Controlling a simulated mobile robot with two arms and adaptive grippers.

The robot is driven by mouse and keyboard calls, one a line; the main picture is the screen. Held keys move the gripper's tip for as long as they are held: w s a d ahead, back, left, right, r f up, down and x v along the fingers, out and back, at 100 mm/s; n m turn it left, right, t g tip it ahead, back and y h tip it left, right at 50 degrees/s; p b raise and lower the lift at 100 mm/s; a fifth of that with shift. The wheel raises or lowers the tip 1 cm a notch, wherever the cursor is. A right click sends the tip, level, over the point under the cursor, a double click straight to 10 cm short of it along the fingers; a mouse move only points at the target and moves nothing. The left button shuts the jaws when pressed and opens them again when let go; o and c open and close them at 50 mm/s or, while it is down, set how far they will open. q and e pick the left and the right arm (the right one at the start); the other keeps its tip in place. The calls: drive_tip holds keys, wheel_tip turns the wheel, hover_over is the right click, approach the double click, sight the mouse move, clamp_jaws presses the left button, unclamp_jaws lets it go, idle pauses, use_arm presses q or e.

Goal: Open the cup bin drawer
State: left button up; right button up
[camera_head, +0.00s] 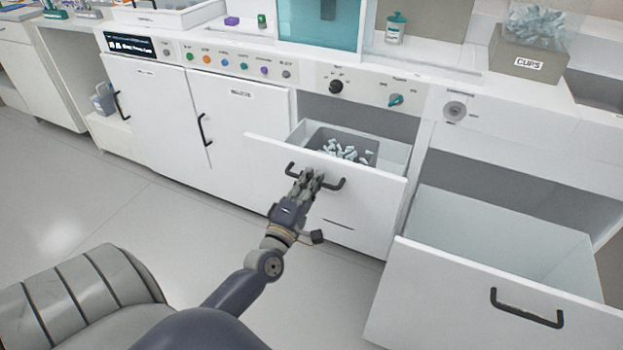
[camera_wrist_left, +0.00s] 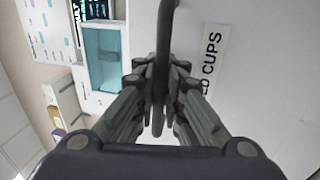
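The cup bin drawer (camera_head: 376,203) is pulled out from the white cabinet front. Inside it sits a grey bin (camera_head: 313,137) full of pale, small cups or pieces. Its dark bar handle (camera_head: 336,185) is on the drawer front; the handle also shows in the left wrist view (camera_wrist_left: 165,40). My left gripper (camera_head: 309,178) is at the middle of this handle, its fingers closed around the bar (camera_wrist_left: 160,95). A label (camera_wrist_left: 212,60) ending in "CUPS" is on the drawer front, partly hidden by the fingers. My right gripper is not in view.
A second, larger drawer (camera_head: 500,300) stands open at the right and looks empty. Closed cabinet doors (camera_head: 240,125) lie to the left. A box labelled "CUPS" (camera_head: 527,64) stands on the counter. The floor (camera_head: 130,210) in front is clear.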

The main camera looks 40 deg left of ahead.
use_arm(q)
drive_tip(key=o, duration=0.5)
drive_tip(key=shift+f, duration=0.15)
drive_tip(key=v, duration=1.2)
drive_tip(key=shift+w+d, duration=0.1)
drive_tip(key=shift+d, duration=0.05)
